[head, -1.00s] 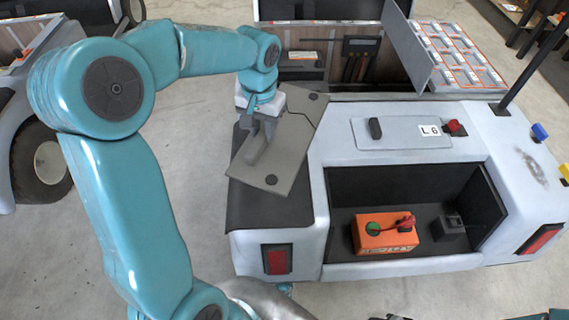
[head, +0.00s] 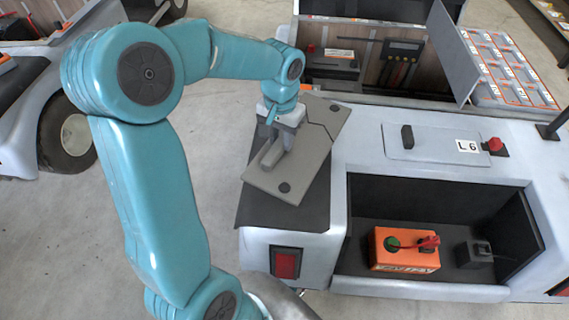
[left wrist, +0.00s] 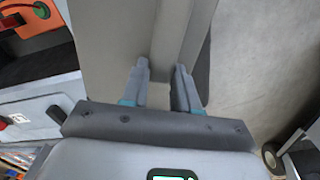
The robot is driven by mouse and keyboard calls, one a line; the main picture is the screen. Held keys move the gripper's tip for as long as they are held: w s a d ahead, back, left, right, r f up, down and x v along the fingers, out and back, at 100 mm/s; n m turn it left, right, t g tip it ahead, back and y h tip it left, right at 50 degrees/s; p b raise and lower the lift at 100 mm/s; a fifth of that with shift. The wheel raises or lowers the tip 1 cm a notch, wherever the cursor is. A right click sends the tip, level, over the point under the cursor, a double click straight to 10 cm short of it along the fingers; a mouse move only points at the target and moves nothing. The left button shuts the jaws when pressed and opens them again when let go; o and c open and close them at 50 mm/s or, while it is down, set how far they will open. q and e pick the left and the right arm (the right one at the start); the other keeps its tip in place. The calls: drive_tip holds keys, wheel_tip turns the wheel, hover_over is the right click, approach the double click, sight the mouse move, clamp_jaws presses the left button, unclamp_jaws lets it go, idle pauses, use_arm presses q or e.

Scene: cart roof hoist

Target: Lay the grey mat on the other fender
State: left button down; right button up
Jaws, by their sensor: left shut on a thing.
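The grey mat (head: 306,155) is a flat, stiff-looking sheet with dark round spots near its corners and a raised rib. It lies askew over the black top of the near-left fender (head: 285,212); whether it touches is hard to tell. My left gripper (head: 278,152) is shut on the rib from above. In the left wrist view the fingers (left wrist: 164,88) stand on either side of the rib (left wrist: 170,35), with the mat's broad face (left wrist: 108,50) to the left. My right gripper is out of view.
The pale cart body has an open bay with an orange box (head: 404,250) and a small dark block (head: 473,254). A red knob (head: 494,145) and black handle (head: 407,137) stand on its deck. An upright grey panel (head: 450,65) and partitioned tray (head: 508,70) are behind.

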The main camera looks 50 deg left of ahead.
use_arm(q)
wheel_tip(320, 180, down, 10)
drive_tip(key=shift+r+b, duration=0.1)
drive_tip(key=shift+b, duration=0.8)
drive_tip(key=shift+f, duration=0.25)
drive_tip(key=c, duration=0.8)
unclamp_jaws()
drive_tip(key=shift+c, duration=0.2)
drive_tip(key=shift+r, duration=0.1)
drive_tip(key=shift+r, duration=0.15)
wheel_tip(320, 180, up, 12)
drive_tip(key=p, duration=0.2)
drive_tip(key=shift+p, duration=0.35)
